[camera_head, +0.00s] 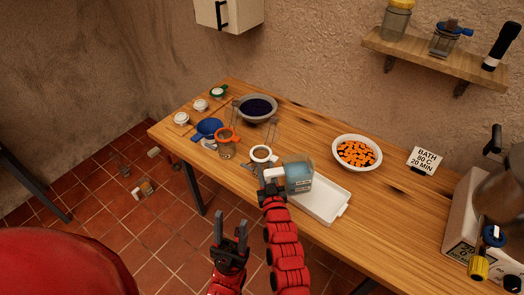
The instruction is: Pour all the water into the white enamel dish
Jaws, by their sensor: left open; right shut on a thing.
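The white enamel dish (332,213) lies on the wooden table, a shallow rectangular tray with a raised rim. My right gripper (272,188) is shut on a clear jug (299,177) by its pale handle. The jug holds bluish water and appears close to upright over the dish's left end, hiding part of it. I cannot tell how far the jug is above the dish. Inside the dish, the visible part looks plain white. My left gripper (230,233) is open and empty, in front of the table's near edge, fingers pointing up in the picture.
Left of the jug stand a jar with an orange ring (227,146), a white-rimmed jar (261,156) and a blue funnel-like item (208,128). A bowl of orange pieces (357,153) and a dark-filled bowl (257,108) stand behind.

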